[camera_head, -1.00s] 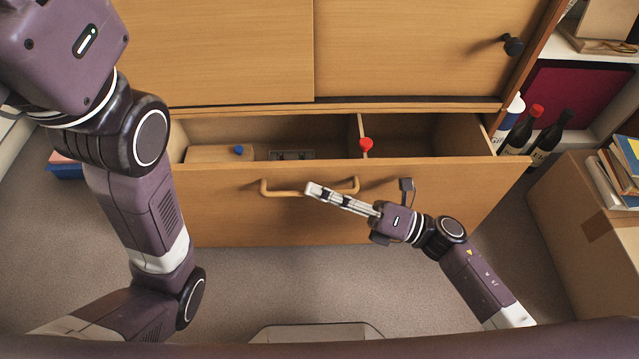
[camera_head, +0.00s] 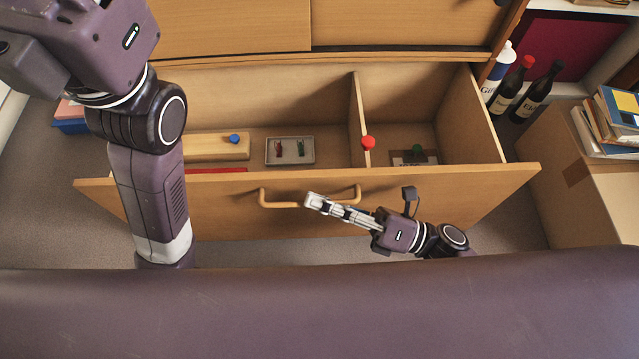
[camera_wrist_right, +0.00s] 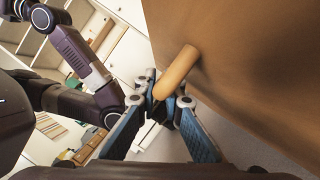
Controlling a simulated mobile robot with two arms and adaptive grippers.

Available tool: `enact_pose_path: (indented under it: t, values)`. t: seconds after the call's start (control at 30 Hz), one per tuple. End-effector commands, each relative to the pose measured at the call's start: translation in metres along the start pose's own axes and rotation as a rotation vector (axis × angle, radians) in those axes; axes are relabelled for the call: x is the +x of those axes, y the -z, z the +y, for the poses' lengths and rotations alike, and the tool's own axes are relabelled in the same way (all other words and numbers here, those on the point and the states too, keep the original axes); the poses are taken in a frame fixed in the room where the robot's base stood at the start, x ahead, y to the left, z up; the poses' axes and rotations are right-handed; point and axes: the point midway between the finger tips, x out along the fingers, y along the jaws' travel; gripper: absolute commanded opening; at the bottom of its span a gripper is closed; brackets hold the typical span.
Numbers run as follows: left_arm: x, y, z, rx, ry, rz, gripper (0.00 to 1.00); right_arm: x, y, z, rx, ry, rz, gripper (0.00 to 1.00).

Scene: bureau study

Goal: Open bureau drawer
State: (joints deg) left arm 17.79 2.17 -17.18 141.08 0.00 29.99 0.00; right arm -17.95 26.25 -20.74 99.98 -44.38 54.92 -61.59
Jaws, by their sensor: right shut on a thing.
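The wooden bureau drawer (camera_head: 225,215) is pulled well out, and its inside shows in the head view. Its curved wooden handle (camera_head: 275,201) is on the drawer front. My right gripper (camera_head: 314,202) is shut on the middle of this handle. In the right wrist view, the fingers (camera_wrist_right: 163,100) close around the handle (camera_wrist_right: 178,68), beside the drawer front (camera_wrist_right: 245,60). My left arm comes in from the left in the head view, over the drawer's left end. Its fingers are outside the picture.
The drawer holds a wooden box with a blue knob (camera_head: 234,139), a small tray (camera_head: 290,163) and a divider with a red knob (camera_head: 368,143). Bottles (camera_head: 535,93) stand right of the bureau. A cardboard box (camera_head: 600,185) with books stands on the floor at the right.

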Motion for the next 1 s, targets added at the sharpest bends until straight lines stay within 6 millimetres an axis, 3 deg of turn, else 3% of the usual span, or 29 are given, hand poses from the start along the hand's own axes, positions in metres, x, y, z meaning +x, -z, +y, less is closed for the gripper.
enact_pose_path:
  t: [0.53,0.57,0.6,1.0]
  values:
    - [-0.0014,-0.0019,-0.0002,-0.002,0.002,-0.008,0.4,-0.0027,0.0048,0.0021,0.0,0.003,0.0,0.0]
    - [-0.0014,-0.0019,-0.0002,-0.002,0.002,-0.008,0.4,-0.0027,0.0048,0.0021,0.0,0.003,0.0,0.11]
    - [-0.0014,-0.0019,-0.0002,-0.002,0.002,-0.008,0.4,-0.0026,0.0048,0.0021,0.0,0.003,0.0,0.16]
    - [-0.0007,-0.0002,-0.0009,0.0,0.003,-0.003,0.4,-0.0105,0.0045,0.0018,0.0,0.004,0.0,0.16]
